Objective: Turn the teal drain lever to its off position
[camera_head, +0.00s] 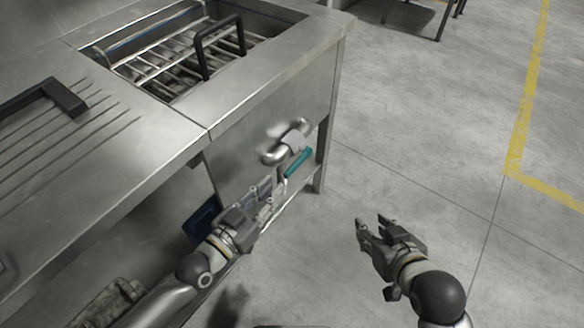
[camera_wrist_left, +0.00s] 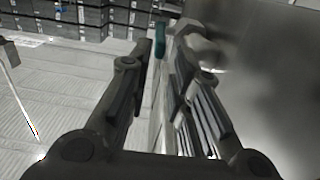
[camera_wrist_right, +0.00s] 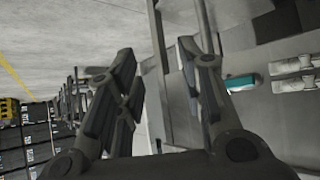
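The teal drain lever (camera_head: 298,162) sits on the front of the steel washer cabinet, just below a curved metal pipe (camera_head: 287,143). It also shows in the left wrist view (camera_wrist_left: 160,38) and the right wrist view (camera_wrist_right: 241,82). My left gripper (camera_head: 268,192) is close to the cabinet front, just left of and below the lever. In the left wrist view its fingers are apart with nothing between them, and the lever shows beyond their tips. My right gripper (camera_head: 374,226) is open and empty over the floor, right of the cabinet and apart from the lever.
The steel cabinet top (camera_head: 225,115) has a sink with a wire rack (camera_head: 170,60) and a black handle (camera_head: 218,35). A ribbed drainboard (camera_head: 70,130) lies at left. A blue object (camera_head: 203,222) is under the counter. The floor (camera_head: 420,130) at right is clear.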

